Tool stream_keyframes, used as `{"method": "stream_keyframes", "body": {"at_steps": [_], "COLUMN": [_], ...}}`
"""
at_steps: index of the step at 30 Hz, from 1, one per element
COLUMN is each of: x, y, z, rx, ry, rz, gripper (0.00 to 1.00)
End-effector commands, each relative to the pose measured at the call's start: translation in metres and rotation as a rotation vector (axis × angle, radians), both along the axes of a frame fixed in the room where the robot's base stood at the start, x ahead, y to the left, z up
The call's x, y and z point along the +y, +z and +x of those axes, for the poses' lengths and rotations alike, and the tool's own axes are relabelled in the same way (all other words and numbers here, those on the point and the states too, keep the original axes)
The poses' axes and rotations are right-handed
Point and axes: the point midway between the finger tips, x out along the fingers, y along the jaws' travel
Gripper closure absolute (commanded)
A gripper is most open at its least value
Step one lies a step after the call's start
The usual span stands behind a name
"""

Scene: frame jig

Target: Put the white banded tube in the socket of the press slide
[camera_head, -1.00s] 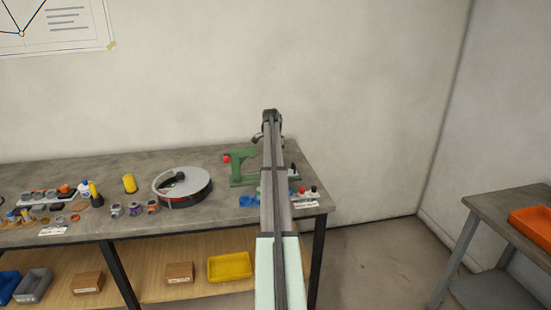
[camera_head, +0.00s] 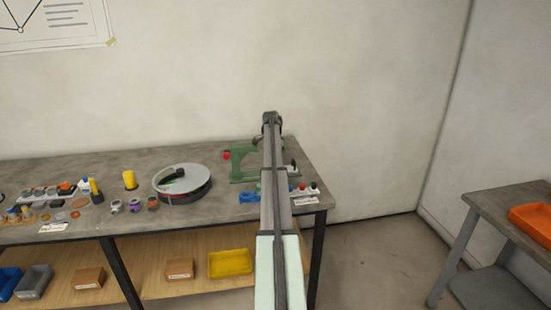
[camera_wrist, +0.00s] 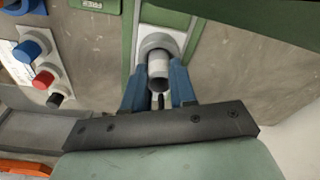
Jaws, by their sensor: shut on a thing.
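In the wrist view my gripper (camera_wrist: 160,90) has its two blue fingers shut on a pale grey-white tube (camera_wrist: 158,66). The tube's end overlaps a round grey socket (camera_wrist: 157,41) on the pale press slide (camera_wrist: 167,20), between green rails. I cannot tell whether the tube is inside the socket or just above it. The green press (camera_head: 240,166) stands at the right end of the bench in the head view. My arm covers part of it and hides the fingers and tube there.
Blue, red and black knobs (camera_wrist: 43,79) sit left of the press in the wrist view. A round turntable (camera_head: 183,195) is left of the press on the bench (camera_head: 225,207). A yellow cylinder (camera_head: 129,180) and small parts stand further left.

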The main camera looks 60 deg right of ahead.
Motion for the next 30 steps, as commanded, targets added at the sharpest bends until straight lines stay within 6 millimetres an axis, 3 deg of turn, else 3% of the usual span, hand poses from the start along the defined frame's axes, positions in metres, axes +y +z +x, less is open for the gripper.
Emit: {"method": "stream_keyframes", "body": {"at_steps": [14, 15, 24, 29, 30], "x": [-0.0001, -0.0001, -0.0001, 0.0000, 0.0000], "y": [-0.0031, -0.0031, -0.0031, -0.0031, -0.0033], "z": [0.0001, 0.0001, 0.0000, 0.0001, 0.0001], "rx": [0.000, 0.000, 0.000, 0.000, 0.000], "ry": [0.000, 0.000, 0.000, 0.000, 0.000], "rz": [0.000, 0.000, 0.000, 0.000, 0.000], "gripper": [1.00, 0.72, 0.44, 0.44, 0.40]}}
